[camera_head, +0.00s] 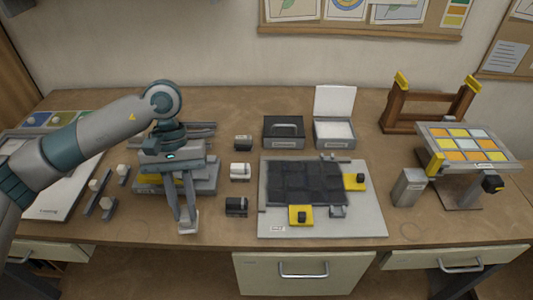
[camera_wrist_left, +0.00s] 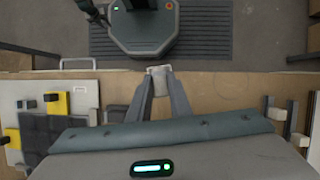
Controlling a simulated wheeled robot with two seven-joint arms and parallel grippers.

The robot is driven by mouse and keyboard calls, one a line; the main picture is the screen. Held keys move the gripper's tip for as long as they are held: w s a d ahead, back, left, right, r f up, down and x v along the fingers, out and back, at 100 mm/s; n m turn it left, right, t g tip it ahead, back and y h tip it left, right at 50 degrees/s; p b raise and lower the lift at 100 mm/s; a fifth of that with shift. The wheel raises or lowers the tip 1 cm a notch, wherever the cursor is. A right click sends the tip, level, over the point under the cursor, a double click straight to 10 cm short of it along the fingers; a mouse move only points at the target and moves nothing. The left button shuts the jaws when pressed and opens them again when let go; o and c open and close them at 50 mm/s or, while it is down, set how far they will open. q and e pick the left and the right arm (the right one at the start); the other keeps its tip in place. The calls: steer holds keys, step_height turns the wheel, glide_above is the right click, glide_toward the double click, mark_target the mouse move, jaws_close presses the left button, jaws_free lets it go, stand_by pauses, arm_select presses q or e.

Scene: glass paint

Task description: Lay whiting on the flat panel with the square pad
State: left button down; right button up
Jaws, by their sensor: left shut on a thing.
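My left gripper (camera_head: 183,214) points down over the front left part of the bench. It is shut on a small pale block (camera_head: 188,225), which looks like the square pad. In the left wrist view the block (camera_wrist_left: 159,70) sits between the two fingertips, near the bench's front edge. The flat panel (camera_head: 303,183) is a dark, tiled slab lying on a light grey board (camera_head: 365,222), to the right of the gripper. An open white box (camera_head: 334,134) with a raised lid, possibly the whiting, stands behind the panel. My right gripper is not in view.
Yellow clamps (camera_head: 300,215) with dark knobs hold the panel's edges. Several small blocks, one white (camera_head: 240,172), stand between gripper and board. A coloured panel on a stand (camera_head: 462,145) and a wooden rack (camera_head: 428,110) are at right.

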arm_select(q)
steer(key=w+d+n+h, duration=0.1)
steer(key=w+d+n, duration=0.1)
steer(key=d, duration=0.1)
steer(key=w+d+r+n+t+h, duration=0.1)
steer(key=w+d+n, duration=0.1)
steer(key=d+n, duration=0.1)
steer(key=w+d+n, duration=0.2)
steer(key=d+n, duration=0.1)
steer(key=shift+w+d+r+t+h+p, duration=0.2)
steer(key=shift+w+t+h+p, duration=0.1)
steer(key=shift+w+t+h, duration=0.1)
steer(key=w+d+r+n+t+h, duration=0.1)
steer(key=w+d+r+n+t, duration=0.1)
steer(key=w+d+n, duration=0.3)
steer(key=d+n, duration=0.3)
steer(key=shift+w+d+r+t, duration=0.25)
steer(key=shift+w+d+t, duration=0.1)
steer(key=shift+t, duration=0.05)
steer(key=shift+f, duration=1.5)
steer(key=shift+a, duration=0.15)
